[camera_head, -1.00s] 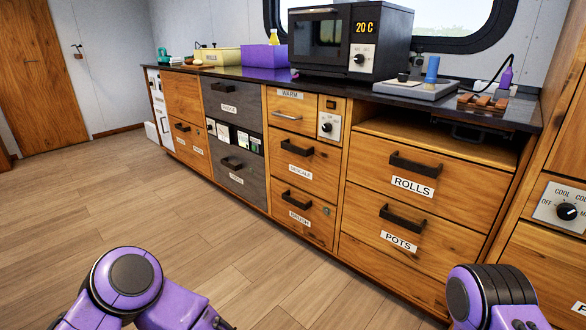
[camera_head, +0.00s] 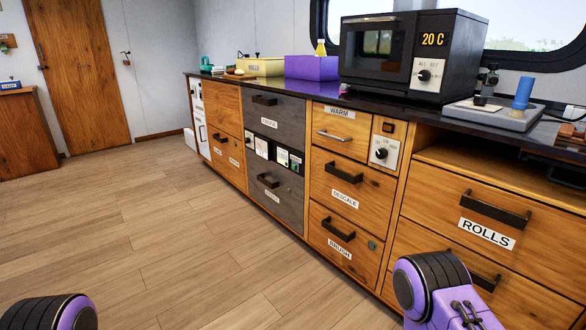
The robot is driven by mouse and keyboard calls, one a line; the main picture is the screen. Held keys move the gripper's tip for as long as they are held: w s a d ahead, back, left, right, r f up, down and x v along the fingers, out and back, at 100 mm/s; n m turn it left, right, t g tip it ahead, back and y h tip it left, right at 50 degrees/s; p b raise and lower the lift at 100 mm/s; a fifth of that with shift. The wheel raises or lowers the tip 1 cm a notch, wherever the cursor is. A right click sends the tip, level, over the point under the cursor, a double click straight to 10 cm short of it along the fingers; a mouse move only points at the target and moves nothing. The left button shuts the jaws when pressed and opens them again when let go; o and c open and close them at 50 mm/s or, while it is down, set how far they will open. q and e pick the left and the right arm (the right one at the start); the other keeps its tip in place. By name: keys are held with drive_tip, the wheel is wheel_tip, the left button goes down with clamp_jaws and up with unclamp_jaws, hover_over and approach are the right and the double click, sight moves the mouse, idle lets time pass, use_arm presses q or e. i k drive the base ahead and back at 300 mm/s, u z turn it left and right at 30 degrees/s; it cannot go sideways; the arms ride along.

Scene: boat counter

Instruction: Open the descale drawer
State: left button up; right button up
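The descale drawer (camera_head: 352,183) is the middle wooden drawer in the column under the warm drawer (camera_head: 340,133). It has a dark bar handle (camera_head: 344,173) and a white DESCALE label (camera_head: 344,199), and its front looks flush with the cabinet, so it appears closed. My purple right arm shows at the lower right, in front of the lower drawers, and a dark and purple part of my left arm shows at the lower left corner. Neither gripper's fingers are in the picture. Nothing touches the descale drawer.
The brush drawer (camera_head: 343,240) is below, and the rolls drawer (camera_head: 470,212) is to the right. A knob panel (camera_head: 385,150) sits beside the warm drawer. A black oven (camera_head: 415,55) stands on the dark counter. The wooden floor (camera_head: 170,240) in front is clear.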

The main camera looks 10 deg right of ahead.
sight(364, 195)
drive_tip(key=u, duration=0.05)
drive_tip(key=i, duration=0.85)
drive_tip(key=z, duration=0.4)
